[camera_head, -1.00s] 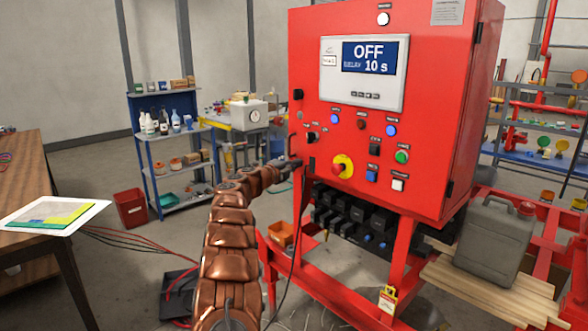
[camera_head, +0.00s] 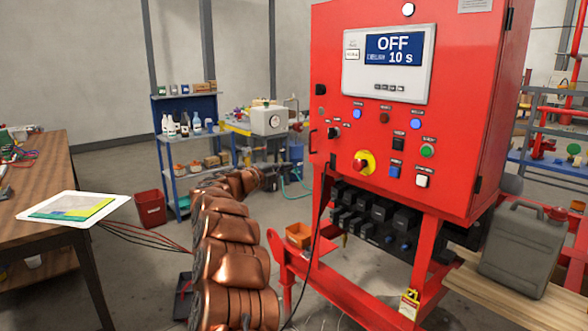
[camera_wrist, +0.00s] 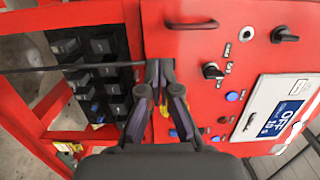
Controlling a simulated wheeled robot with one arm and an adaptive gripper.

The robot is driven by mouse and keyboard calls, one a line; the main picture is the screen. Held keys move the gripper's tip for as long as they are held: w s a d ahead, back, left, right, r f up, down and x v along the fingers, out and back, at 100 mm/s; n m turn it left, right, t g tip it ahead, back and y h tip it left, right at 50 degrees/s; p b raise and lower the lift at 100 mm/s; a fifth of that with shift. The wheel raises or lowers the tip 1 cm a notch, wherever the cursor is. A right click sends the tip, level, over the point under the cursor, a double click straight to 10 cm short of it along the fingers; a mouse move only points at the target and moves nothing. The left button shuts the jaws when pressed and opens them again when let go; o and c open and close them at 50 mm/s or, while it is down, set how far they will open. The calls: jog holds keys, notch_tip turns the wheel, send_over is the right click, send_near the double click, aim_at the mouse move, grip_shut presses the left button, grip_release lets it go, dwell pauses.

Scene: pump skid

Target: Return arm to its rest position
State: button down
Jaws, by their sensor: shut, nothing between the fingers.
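My gripper (camera_wrist: 160,68) is shut and empty in the wrist view, its fingertips close together in front of the red control cabinet (camera_wrist: 205,50). Whether it touches the cabinet I cannot tell. In the head view my copper-coloured arm reaches away from me, left of the red cabinet (camera_head: 460,140), and the gripper itself is hard to make out at the arm's far end. The cabinet's display (camera_head: 394,48) reads OFF and 10 s. It also shows rotated in the wrist view (camera_wrist: 275,118).
A grey jerrycan (camera_head: 522,248) stands on boards at the right. A wooden table (camera_head: 55,170) with a white tray (camera_head: 28,213) is at the left. A red bin (camera_head: 151,208) and blue shelf (camera_head: 160,115) stand behind. Cables lie on the floor; black blocks (camera_head: 372,215) sit under the cabinet.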

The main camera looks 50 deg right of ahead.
jog(key=shift+w+a, duration=0.1)
jog(key=shift+a, duration=0.35)
jog(key=shift+r, duration=0.1)
